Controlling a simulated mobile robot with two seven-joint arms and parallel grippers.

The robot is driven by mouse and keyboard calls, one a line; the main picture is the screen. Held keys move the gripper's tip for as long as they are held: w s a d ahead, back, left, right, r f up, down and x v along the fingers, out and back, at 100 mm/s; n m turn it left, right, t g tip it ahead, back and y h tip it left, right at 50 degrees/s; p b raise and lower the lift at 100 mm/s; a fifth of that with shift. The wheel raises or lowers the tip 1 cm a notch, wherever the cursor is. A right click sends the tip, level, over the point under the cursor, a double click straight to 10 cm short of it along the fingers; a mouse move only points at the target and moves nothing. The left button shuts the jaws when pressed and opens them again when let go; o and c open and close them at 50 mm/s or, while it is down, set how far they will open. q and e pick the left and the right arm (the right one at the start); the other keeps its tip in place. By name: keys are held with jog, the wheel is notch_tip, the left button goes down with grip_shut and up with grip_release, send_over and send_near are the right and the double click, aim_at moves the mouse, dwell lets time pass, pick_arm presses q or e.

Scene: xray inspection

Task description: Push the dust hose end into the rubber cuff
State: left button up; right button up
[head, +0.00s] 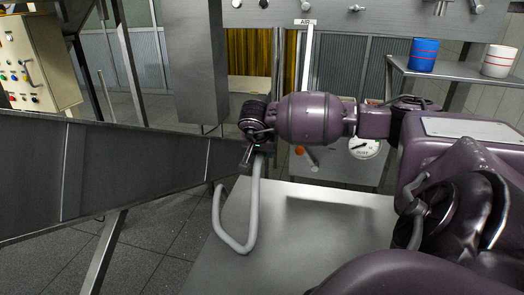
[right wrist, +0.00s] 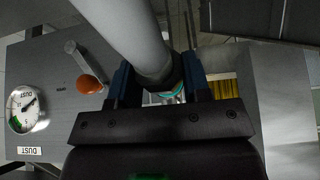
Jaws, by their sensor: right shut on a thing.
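The pale grey dust hose (head: 254,195) hangs from my right gripper (head: 258,150) in a loop, low over the left edge of the grey metal table. In the right wrist view the hose (right wrist: 125,35) runs from the top left to my right gripper (right wrist: 160,85). The gripper is shut on the hose near a dark collar (right wrist: 158,70). A teal ring shows just beyond the collar. I cannot make out a separate rubber cuff in either view. My left gripper is not in view.
A grey box with a dust gauge (head: 364,146) and an orange-tipped lever (head: 312,157) stands behind the table (head: 325,215). A dark sloping chute (head: 130,165) fills the left. A blue cup (head: 423,55) and white cup (head: 498,61) stand on a shelf at the right.

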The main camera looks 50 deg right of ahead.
pick_arm(q)
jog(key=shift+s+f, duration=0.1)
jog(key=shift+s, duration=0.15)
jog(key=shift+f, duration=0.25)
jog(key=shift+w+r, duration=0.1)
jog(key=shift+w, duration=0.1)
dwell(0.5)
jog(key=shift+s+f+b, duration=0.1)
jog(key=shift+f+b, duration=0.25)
jog(key=shift+b, duration=0.1)
pick_arm(e)
jog(key=shift+w+d, duration=0.1)
jog(key=shift+d, duration=0.1)
pick_arm(q)
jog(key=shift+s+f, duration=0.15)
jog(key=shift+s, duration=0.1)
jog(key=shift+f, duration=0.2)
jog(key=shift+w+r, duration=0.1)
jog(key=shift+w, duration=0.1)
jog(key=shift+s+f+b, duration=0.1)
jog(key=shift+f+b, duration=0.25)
jog(key=shift+b, duration=0.05)
pick_arm(e)
jog(key=shift+w+d, duration=0.15)
jog(key=shift+d, duration=0.05)
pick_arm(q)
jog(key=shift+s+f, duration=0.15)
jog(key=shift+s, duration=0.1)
